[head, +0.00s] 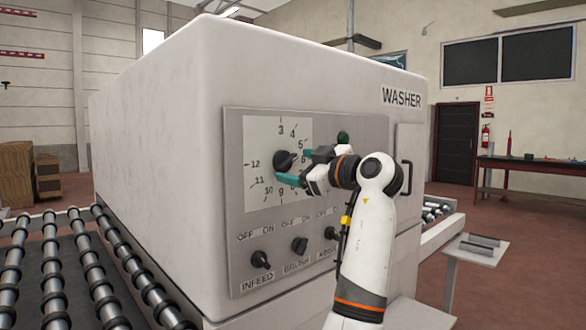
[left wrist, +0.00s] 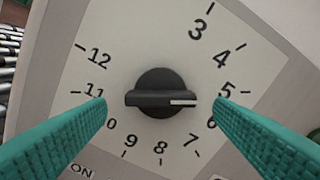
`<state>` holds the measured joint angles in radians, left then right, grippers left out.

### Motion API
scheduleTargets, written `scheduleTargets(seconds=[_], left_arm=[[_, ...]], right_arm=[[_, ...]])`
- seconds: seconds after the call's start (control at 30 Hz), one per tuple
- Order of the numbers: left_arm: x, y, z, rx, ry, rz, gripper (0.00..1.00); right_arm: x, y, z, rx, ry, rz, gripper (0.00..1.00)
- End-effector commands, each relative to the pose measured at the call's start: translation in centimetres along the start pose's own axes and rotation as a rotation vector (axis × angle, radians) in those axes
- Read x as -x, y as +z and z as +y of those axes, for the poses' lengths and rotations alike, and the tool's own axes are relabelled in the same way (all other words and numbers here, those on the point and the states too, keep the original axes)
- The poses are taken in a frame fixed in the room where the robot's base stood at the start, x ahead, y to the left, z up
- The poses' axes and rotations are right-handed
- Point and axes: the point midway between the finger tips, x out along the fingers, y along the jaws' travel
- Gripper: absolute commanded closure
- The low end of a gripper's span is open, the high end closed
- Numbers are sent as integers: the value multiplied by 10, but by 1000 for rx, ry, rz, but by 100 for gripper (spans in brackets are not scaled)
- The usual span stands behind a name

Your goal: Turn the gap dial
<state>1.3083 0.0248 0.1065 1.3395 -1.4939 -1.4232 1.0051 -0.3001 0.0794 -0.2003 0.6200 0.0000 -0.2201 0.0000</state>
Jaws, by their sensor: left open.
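The gap dial (head: 286,161) is a black knob on a pale numbered plate on the washer's front panel. In the left wrist view the dial (left wrist: 160,93) sits in the middle, with its bar lying level and its white mark pointing right, near the 5. My left gripper (head: 291,166) is at the dial, its teal fingers apart. In the left wrist view the fingertips (left wrist: 160,102) stand on either side of the knob, with a visible gap to each end of the bar. How far they are from the plate is hard to tell. My right gripper is not in view.
Below the dial are three black switches, including INFEED (head: 261,259) and BRUSH (head: 300,245); my arm partly covers the third (head: 331,233). A roller conveyor (head: 95,275) runs at the left. A door handle (head: 407,178) is right of my arm.

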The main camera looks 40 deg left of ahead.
Motion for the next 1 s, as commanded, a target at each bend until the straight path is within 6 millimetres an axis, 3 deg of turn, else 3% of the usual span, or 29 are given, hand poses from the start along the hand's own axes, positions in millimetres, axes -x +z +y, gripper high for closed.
scheduleTargets(seconds=[0.2,0.4,0.6,1.0], left_arm=[[50,-2,0,2,-4,2,24],[82,-2,0,0,-1,2,24],[94,-1,0,-1,1,2,24],[94,-1,0,-1,1,1,24]], right_arm=[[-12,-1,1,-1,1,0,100],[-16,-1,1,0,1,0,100],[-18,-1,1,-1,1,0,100],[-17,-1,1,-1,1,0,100]])
